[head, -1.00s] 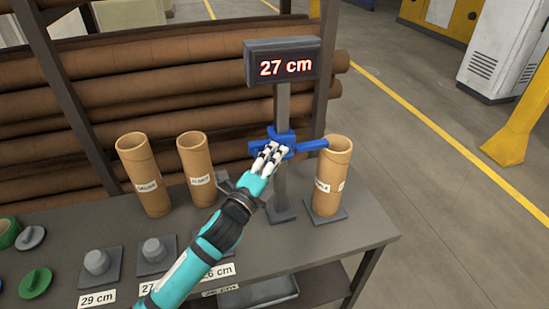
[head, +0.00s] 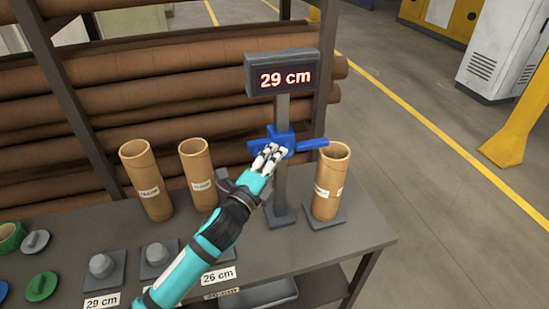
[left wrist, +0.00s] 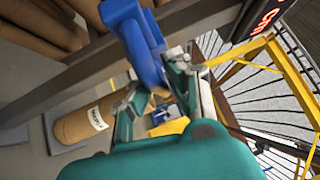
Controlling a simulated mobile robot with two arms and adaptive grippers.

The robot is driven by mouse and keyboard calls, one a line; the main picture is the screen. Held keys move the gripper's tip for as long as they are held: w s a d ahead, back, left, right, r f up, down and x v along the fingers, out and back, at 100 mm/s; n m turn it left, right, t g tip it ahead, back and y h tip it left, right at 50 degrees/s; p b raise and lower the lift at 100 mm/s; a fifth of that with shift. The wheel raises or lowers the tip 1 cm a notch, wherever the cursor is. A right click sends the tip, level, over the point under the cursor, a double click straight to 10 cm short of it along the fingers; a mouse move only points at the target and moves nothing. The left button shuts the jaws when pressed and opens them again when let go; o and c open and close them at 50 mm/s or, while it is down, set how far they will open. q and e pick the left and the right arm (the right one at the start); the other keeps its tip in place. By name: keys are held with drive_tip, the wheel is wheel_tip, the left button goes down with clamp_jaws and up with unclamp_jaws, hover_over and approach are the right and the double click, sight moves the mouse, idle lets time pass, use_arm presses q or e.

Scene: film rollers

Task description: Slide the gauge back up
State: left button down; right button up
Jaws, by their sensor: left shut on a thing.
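The blue gauge slider (head: 283,144) sits on a grey upright post (head: 282,183), with its arm (head: 312,145) reaching right to just above the rim of a cardboard tube (head: 329,185). The display (head: 283,77) on top of the post reads 29 cm. My left gripper (head: 269,155) is shut on the slider's left part. In the left wrist view the blue slider (left wrist: 137,40) lies between the fingers (left wrist: 160,95), and the labelled tube (left wrist: 90,122) shows to the left. My right gripper is not in view.
Two labelled tubes (head: 147,180) (head: 202,173) stand left of the post on the table (head: 255,238). Grey peg stands (head: 101,266) and length labels (head: 102,301) are along the front. Green caps (head: 41,286) lie at the left. Racked brown rolls (head: 190,97) are behind.

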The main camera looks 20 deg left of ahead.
use_arm(q)
wheel_tip(320, 180, up, 7)
drive_tip(key=p, duration=0.4)
drive_tip(key=shift+f, duration=0.15)
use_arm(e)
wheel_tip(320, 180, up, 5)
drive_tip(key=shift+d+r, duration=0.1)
use_arm(q)
drive_tip(key=c, duration=1.3)
unclamp_jaws()
drive_tip(key=shift+f, duration=0.1)
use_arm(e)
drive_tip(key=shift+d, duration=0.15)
use_arm(q)
drive_tip(key=v, duration=1.2)
drive_tip(key=shift+f, duration=0.1)
